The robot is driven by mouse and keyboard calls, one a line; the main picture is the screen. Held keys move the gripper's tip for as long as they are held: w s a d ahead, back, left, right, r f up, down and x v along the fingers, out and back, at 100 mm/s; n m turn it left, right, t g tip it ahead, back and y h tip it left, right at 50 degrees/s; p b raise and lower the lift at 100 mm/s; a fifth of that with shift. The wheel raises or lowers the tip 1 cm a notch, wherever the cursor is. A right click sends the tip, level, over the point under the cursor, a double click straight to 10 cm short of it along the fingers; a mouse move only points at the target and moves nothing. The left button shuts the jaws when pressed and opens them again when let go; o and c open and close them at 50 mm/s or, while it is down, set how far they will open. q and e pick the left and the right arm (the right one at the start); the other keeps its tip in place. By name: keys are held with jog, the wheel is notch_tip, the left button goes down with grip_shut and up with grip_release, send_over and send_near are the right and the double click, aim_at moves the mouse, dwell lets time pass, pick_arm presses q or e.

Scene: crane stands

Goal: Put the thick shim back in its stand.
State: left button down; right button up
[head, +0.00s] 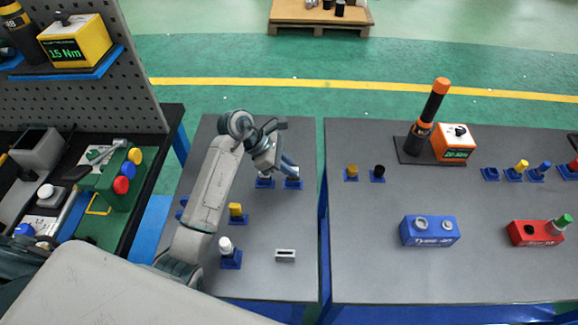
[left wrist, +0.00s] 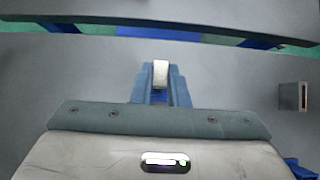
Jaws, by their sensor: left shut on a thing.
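My left gripper (head: 288,168) is low over the far right part of the left table. In the left wrist view its fingers (left wrist: 160,80) are shut on a pale, block-like metal piece, which I take to be the thick shim (left wrist: 161,72). I cannot tell whether the held shim touches a stand. My right gripper is not in view.
A grey slotted block (head: 285,256) lies nearer me; it also shows in the left wrist view (left wrist: 293,96). A yellow piece (head: 236,210) and a white-topped piece (head: 226,245) stand left of it. A gap separates the right table (head: 370,270). A pegboard (head: 120,90) rises at left.

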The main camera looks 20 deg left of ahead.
pick_arm(q)
jog(key=shift+f+b, duration=0.3)
jog(key=shift+f, duration=0.15)
jog(key=c, duration=1.3)
grip_release()
jog(key=shift+c, duration=0.2)
jog(key=shift+r, duration=0.1)
jog(key=shift+p+v, duration=0.65)
jog(key=shift+v, duration=0.75)
jog(key=shift+p+v, duration=0.3)
jog(key=shift+v, duration=0.75)
